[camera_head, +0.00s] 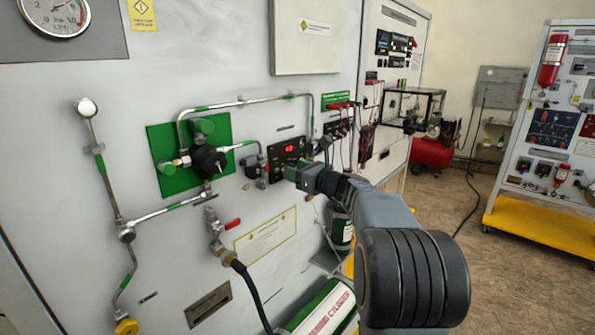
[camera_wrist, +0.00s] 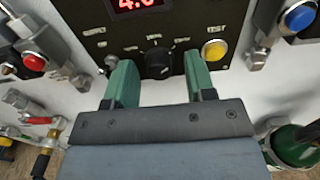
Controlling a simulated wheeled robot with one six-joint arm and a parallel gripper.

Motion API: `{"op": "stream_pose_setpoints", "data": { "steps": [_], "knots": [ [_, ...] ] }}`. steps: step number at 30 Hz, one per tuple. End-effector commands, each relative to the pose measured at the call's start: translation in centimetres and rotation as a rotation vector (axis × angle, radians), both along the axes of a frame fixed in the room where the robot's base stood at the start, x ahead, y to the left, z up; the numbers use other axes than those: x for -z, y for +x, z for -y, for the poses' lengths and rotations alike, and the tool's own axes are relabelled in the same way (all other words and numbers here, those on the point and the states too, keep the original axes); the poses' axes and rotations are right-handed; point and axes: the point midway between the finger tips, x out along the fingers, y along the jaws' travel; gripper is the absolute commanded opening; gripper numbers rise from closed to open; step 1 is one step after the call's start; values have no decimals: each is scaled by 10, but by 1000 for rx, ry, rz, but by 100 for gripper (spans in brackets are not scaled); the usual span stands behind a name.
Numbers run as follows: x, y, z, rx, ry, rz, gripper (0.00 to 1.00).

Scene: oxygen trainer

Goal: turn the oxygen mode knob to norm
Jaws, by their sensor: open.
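The oxygen mode knob (camera_wrist: 159,66) is a black round knob on a black control panel (camera_wrist: 187,30), with small white labels around it. It shows between my gripper's two green fingers in the wrist view. My gripper (camera_wrist: 158,70) is open, with one finger on each side of the knob and a gap visible on both sides. I cannot tell how far the fingertips are from the panel. In the head view my gripper (camera_head: 290,172) is at the panel (camera_head: 286,150), and it hides the knob there. The label the knob points at is too small to read surely.
A red digital display (camera_wrist: 136,3) is above the knob. A yellow button (camera_wrist: 214,49) is at its right; a red button (camera_wrist: 34,61) and a blue button (camera_wrist: 299,17) lie farther out. Pipes (camera_head: 243,103) and a red-handled valve (camera_head: 232,224) are left of my gripper.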

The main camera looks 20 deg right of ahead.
Motion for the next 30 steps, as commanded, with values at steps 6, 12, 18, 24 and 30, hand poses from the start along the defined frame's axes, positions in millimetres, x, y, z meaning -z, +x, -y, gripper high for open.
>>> {"op": "stream_pose_setpoints", "data": {
  "steps": [6,12,18,24,30],
  "knots": [
    [0,0,0,0,0,0,32],
    [0,0,0,0,0,0,13],
    [0,0,2,1,-1,0,1],
    [2,-1,2,3,-35,16,1],
    [6,0,1,2,-145,67,1]
  ]
}}
